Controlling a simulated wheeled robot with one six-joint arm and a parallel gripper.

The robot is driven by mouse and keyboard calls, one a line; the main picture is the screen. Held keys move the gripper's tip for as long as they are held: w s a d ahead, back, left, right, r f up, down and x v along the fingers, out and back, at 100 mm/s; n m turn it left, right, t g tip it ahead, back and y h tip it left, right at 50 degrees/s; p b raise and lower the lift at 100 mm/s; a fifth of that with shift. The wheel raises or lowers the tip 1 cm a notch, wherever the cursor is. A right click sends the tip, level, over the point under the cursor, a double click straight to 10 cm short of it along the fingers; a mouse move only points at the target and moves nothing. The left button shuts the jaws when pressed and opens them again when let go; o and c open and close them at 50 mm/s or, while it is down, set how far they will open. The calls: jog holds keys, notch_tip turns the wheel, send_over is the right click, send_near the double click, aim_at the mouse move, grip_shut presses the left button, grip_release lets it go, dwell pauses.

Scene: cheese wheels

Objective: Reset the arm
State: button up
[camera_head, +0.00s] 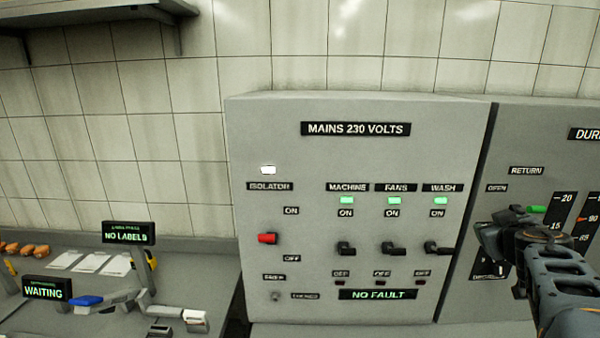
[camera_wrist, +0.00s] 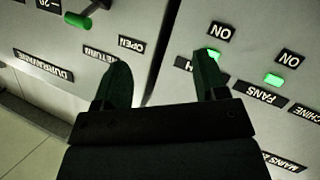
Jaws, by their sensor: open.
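My gripper (camera_head: 507,220) is at the right in the head view, in front of the second panel, with my arm running down to the lower right corner. In the wrist view its two fingers stand apart with nothing between them (camera_wrist: 160,85), over the gap between two grey panels. The picture there is turned upside down. A green-tipped lever (camera_head: 536,209) shows just beyond the gripper in the head view, and a green lever also shows in the wrist view (camera_wrist: 76,20). I cannot tell whether the gripper touches anything. Part of the second panel is hidden behind my arm.
The mains panel (camera_head: 260,130) has a red isolator switch (camera_head: 267,238), black switches and lit green lamps. Its display reads NO FAULT (camera_head: 377,295). At the left a bench (camera_head: 215,265) holds a label device with WAITING (camera_head: 46,289) and NO LABELS (camera_head: 129,232) displays. A shelf (camera_head: 100,18) hangs above.

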jog(key=s+a+f+m+g+h+b, duration=0.1)
jog(key=s+a+f+m+g, duration=0.1)
jog(key=s+a+f+g, duration=0.3)
jog(key=s+a+f+m+g+h+b, duration=0.1)
jog(key=s+f+m+g, duration=0.1)
jog(key=s+f, duration=0.3)
jog(key=s+a+f+n+y, duration=0.1)
jog(key=a+f+y, duration=0.1)
jog(key=a, duration=0.4)
jog(key=s+a+f+n+g+y+b, duration=0.1)
jog(key=s+a+f+y, duration=0.1)
jog(key=a, duration=0.5)
jog(key=s+a+f+n+y+b, duration=0.1)
jog(key=a+f+y, duration=0.2)
jog(key=a+f, duration=0.2)
jog(key=shift+s+a+f+y, duration=0.25)
jog(key=shift+a+f+y, duration=0.15)
jog(key=shift+a, duration=0.7)
